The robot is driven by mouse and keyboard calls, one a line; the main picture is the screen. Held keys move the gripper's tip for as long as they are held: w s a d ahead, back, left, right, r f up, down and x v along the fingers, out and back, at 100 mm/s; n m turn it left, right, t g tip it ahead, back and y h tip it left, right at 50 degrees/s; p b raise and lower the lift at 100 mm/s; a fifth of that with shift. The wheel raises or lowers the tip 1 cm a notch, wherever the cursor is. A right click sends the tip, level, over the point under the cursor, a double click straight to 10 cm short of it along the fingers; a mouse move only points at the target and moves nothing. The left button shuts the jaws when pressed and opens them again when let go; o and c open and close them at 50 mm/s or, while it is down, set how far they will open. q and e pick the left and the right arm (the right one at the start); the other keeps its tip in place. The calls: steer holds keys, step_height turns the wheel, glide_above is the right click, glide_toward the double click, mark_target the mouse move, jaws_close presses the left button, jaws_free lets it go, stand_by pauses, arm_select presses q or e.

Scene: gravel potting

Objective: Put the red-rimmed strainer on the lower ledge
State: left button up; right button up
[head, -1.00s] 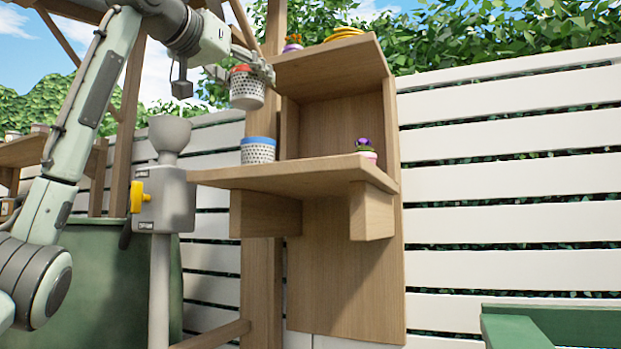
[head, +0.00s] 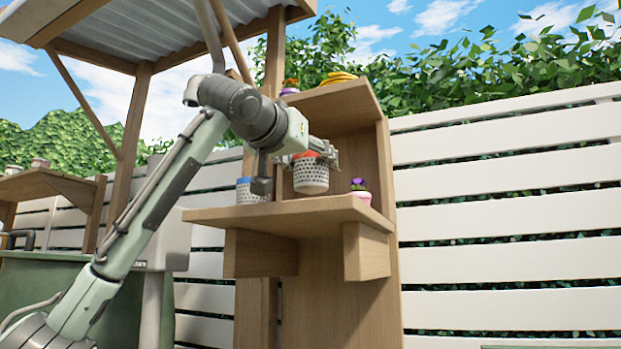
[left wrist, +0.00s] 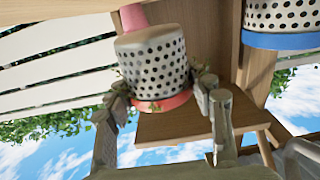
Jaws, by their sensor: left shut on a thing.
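The red-rimmed strainer (head: 311,177) is white with dark holes and hangs upright just above the lower ledge (head: 285,217); I cannot tell whether its base touches. My left gripper (head: 318,155) is shut on it near the rim. In the left wrist view the picture is turned over, and the strainer (left wrist: 155,62) sits between the two fingers with its red rim downward in the picture. My right gripper is not in view.
A blue-rimmed strainer (head: 247,191) stands on the ledge to the left, partly behind my wrist. A pink pot with a purple flower (head: 361,193) stands on the right. The upper shelf (head: 345,103) holds a yellow item (head: 338,78) and a small plant.

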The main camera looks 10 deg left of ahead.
mark_target(304, 174)
arm_select(q)
step_height(304, 174, down, 3)
steer(key=shift+w+a+r, duration=0.1)
steer(key=shift+a+r, duration=0.05)
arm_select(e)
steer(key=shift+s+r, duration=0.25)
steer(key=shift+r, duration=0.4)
arm_select(q)
steer(key=shift+f, duration=0.35)
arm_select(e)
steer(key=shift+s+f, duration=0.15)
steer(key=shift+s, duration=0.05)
arm_select(q)
steer(key=o, duration=1.2)
steer(key=shift+c, duration=0.2)
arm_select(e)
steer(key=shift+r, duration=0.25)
arm_select(q)
steer(key=shift+r, duration=0.15)
